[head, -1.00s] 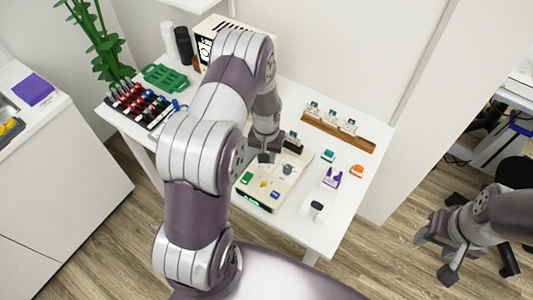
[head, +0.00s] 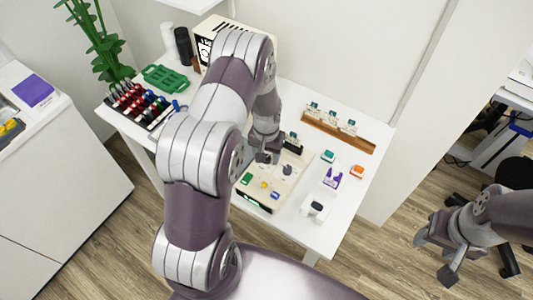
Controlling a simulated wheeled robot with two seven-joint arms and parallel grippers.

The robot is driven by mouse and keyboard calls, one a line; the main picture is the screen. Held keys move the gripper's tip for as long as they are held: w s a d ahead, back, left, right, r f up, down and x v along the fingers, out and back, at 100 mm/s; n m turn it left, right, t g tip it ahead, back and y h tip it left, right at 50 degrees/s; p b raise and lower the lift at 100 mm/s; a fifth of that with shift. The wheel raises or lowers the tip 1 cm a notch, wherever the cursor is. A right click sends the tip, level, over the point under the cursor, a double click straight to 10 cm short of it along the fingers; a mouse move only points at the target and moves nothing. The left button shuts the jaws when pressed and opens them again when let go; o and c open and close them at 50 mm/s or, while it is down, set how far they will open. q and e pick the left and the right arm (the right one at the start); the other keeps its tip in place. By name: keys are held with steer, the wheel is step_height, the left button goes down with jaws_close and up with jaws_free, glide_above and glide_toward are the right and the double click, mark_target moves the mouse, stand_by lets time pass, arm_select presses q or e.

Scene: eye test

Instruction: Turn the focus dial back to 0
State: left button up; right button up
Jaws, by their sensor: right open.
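A cream device (head: 262,205) lies on the white table, with a dark round dial (head: 288,170) on its top and green, yellow and blue buttons in front of the dial. The dial's markings are too small to read. My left gripper (head: 264,157) points down over the device's back left part, just left of the dial and apparently apart from it. Its fingers are small and partly hidden by my arm, so I cannot tell whether they are open. My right gripper (head: 435,257) is open and empty, low over the floor at the right.
A wooden rack (head: 338,132) with several small pieces stands at the back right. Teal (head: 328,156), orange (head: 357,171), purple (head: 332,179) and white (head: 314,209) items lie right of the device. A tool tray (head: 138,104) and a green rack (head: 165,78) are at the left.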

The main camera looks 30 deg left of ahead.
mark_target(267, 157)
arm_select(q)
step_height(267, 157, up, 13)
steer(key=b, duration=0.1)
steer(key=shift+f+b, duration=0.15)
steer(key=shift+b, duration=0.15)
